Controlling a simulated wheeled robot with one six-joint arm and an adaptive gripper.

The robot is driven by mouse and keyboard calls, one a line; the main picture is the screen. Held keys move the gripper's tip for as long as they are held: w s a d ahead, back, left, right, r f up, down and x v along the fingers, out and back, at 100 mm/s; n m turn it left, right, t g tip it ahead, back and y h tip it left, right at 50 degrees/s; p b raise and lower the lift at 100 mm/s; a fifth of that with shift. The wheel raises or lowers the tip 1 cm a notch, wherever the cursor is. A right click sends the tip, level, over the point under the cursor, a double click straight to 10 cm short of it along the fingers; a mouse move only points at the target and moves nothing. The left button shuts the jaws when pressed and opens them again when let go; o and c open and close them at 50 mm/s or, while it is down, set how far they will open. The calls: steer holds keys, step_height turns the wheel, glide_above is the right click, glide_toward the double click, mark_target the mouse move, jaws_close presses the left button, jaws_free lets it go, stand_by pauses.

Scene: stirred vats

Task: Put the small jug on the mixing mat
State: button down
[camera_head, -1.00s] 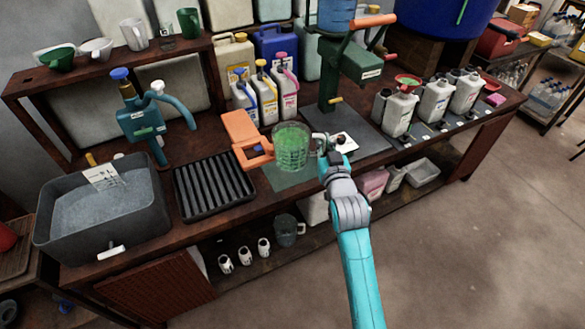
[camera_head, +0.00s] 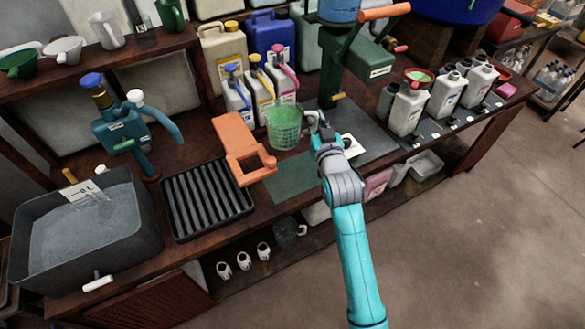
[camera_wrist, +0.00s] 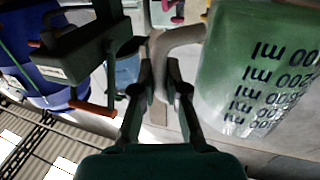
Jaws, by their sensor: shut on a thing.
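The small jug (camera_head: 284,128) is see-through with a green tint and dark measure marks. It looks upright, in front of the pump bottles, beyond a flat green mat (camera_head: 296,178) that I take for the mixing mat. My gripper (camera_head: 314,120) is shut on the jug's handle, at the jug's right side. In the wrist view, the jug (camera_wrist: 255,70) fills the right side, and the handle (camera_wrist: 170,42) runs between my gripper's fingers (camera_wrist: 160,75). I cannot tell exactly how high the jug's base is above the bench.
An orange hinged piece (camera_head: 243,150) stands left of the green mat, near a black ribbed tray (camera_head: 205,198). A green lever press (camera_head: 350,50) stands behind right on a dark mat (camera_head: 375,147). White bottles (camera_head: 407,108) line the right.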

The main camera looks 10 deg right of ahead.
step_height(320, 180, down, 18)
steer(key=shift+f, duration=0.25)
steer(key=c, duration=1.2)
jaws_free()
steer(key=s, duration=1.2)
steer(key=shift+d, duration=0.1)
